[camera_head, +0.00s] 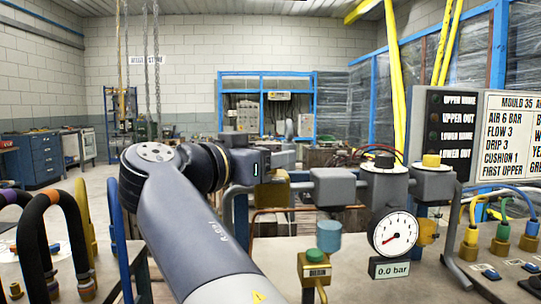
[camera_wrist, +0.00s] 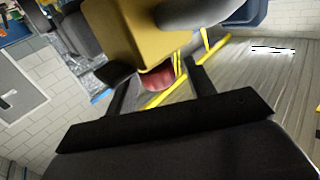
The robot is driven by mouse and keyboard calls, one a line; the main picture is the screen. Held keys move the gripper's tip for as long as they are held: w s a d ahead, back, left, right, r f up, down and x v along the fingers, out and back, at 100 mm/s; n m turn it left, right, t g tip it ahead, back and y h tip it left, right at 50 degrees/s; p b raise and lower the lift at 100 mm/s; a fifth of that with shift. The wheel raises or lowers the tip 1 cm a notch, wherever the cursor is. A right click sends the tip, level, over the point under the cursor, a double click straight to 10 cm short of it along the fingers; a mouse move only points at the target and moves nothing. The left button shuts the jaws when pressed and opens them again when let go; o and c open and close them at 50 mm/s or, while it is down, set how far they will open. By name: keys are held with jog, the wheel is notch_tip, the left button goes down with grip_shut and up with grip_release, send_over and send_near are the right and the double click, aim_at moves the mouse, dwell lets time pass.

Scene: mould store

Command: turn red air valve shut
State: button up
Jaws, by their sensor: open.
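A red rounded part (camera_wrist: 157,79), which looks like the valve's red handle, shows in the wrist view below a yellow block (camera_wrist: 133,30). Most of it is hidden behind the block. My gripper (camera_wrist: 157,74) is open, with one black finger on either side of the red part in the picture. I cannot tell whether either finger touches it. In the head view my arm and wrist reach to the grey pipework, and I cannot make out the red handle there. A round pressure gauge (camera_head: 395,232) hangs at the right, with a display (camera_head: 389,268) reading 0.0 bar.
A green-knobbed brass valve (camera_head: 315,268) stands right of my arm. A grey box (camera_head: 334,187) and a yellow-capped fitting (camera_head: 431,162) sit on the pipe. Black hoses (camera_head: 62,230) rise at the left. Open floor shows behind at the left.

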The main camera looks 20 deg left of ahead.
jog(key=p+v, duration=0.1)
jog(key=v, duration=0.9)
jog(key=shift+p, duration=0.3)
jog(key=b+x, duration=0.2)
jog(key=x, duration=0.9)
jog(key=shift+s+y, duration=0.1)
jog(key=shift+y, duration=0.2)
jog(key=shift+r, duration=0.1)
